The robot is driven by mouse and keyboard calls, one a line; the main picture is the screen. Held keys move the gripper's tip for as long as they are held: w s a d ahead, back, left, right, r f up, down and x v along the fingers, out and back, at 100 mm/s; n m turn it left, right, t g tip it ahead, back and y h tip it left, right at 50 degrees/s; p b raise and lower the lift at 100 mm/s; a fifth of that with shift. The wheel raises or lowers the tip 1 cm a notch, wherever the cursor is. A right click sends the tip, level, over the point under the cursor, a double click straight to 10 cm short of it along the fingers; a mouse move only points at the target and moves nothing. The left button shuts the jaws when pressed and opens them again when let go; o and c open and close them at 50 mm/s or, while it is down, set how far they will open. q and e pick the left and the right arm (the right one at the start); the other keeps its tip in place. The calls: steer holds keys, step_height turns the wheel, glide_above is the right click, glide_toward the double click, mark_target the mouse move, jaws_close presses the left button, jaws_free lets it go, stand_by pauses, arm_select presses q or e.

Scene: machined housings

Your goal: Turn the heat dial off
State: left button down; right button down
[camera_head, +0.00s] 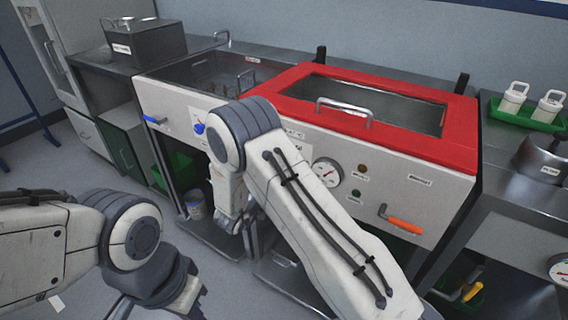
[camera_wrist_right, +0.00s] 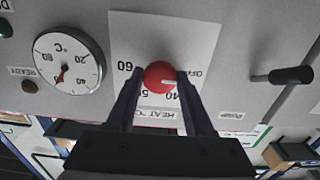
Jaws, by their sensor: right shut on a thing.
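The heat dial (camera_wrist_right: 160,75) is a round red knob with a white pointer mark, on a white plate (camera_wrist_right: 203,37) marked OFF, 40, 50, 60 and HEAT °C. In the right wrist view the mark points to the right, toward the side with OFF and 40; the exact setting is hard to tell. My right gripper (camera_wrist_right: 160,82) is shut on the dial, one finger on each side. In the head view my right arm hides the dial and the fingers. My left arm shows at the lower left, but its fingers are out of the picture.
A round gauge (camera_head: 327,172) and an orange-handled lever (camera_head: 402,222) are on the panel right of my right arm. A red lid (camera_head: 420,147) with a bar handle covers the tank. A blue knob (camera_head: 199,128) is on the left panel. The worktop (camera_head: 540,195) adjoins at right.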

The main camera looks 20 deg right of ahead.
steer(key=shift+a, duration=0.1)
steer(key=shift+c, duration=1.4)
jaws_free()
steer(key=v, duration=1)
steer(key=shift+a, duration=0.1)
